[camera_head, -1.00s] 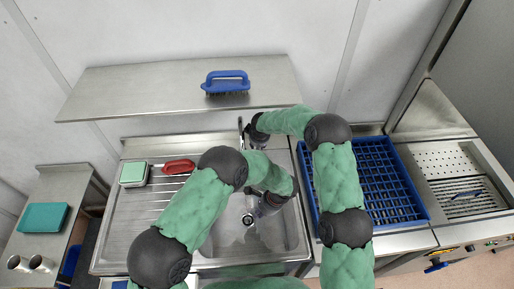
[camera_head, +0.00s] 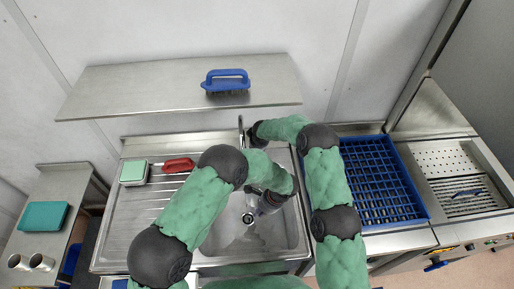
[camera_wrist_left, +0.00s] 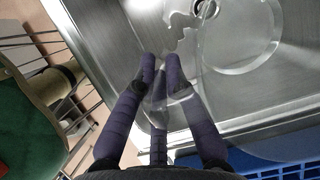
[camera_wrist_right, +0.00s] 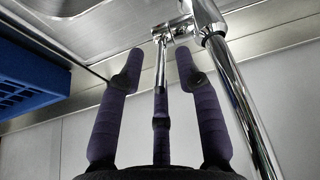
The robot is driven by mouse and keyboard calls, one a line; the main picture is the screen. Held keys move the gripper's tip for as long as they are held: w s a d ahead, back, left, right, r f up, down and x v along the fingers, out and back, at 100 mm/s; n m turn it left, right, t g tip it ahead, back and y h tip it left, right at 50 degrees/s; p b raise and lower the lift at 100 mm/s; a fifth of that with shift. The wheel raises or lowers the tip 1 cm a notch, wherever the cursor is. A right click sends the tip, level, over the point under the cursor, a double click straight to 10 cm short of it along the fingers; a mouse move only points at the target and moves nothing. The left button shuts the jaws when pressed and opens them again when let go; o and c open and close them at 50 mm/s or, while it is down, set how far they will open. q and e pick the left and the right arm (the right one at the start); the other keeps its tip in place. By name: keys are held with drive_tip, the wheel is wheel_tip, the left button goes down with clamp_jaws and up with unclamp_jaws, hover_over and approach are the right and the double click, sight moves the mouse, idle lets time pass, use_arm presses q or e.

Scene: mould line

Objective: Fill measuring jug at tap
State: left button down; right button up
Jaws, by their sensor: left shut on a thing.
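The tap (camera_head: 241,128) stands behind the sink basin (camera_head: 226,240). In the right wrist view its chrome pipe (camera_wrist_right: 236,95) rises at the right, with a thin lever (camera_wrist_right: 161,62) beside it. My right gripper (camera_wrist_right: 152,72) is open, its fingers apart on either side of the lever. Contact cannot be told. The measuring jug (camera_wrist_left: 215,62) is clear and hard to make out in the left wrist view. My left gripper (camera_wrist_left: 160,62) is shut on it, over the basin; in the head view this gripper (camera_head: 268,204) hides most of the jug. The water level is not readable.
A drain (camera_head: 248,218) lies in the basin. A green-and-white box (camera_head: 133,173) and a red-handled brush (camera_head: 178,165) are on the drainboard. A blue rack (camera_head: 375,185) stands right of the sink. A shelf (camera_head: 150,87) with a blue brush (camera_head: 227,77) hangs above.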

drive_tip(key=shift+f, duration=0.15)
clamp_jaws()
drive_tip(key=shift+w, duration=0.15)
drive_tip(key=shift+w+d+g, duration=0.15)
drive_tip(key=shift+w+g, duration=0.05)
drive_tip(key=shift+g, duration=0.1)
drive_tip(key=shift+w+g, duration=0.2)
drive_tip(key=shift+g, duration=0.2)
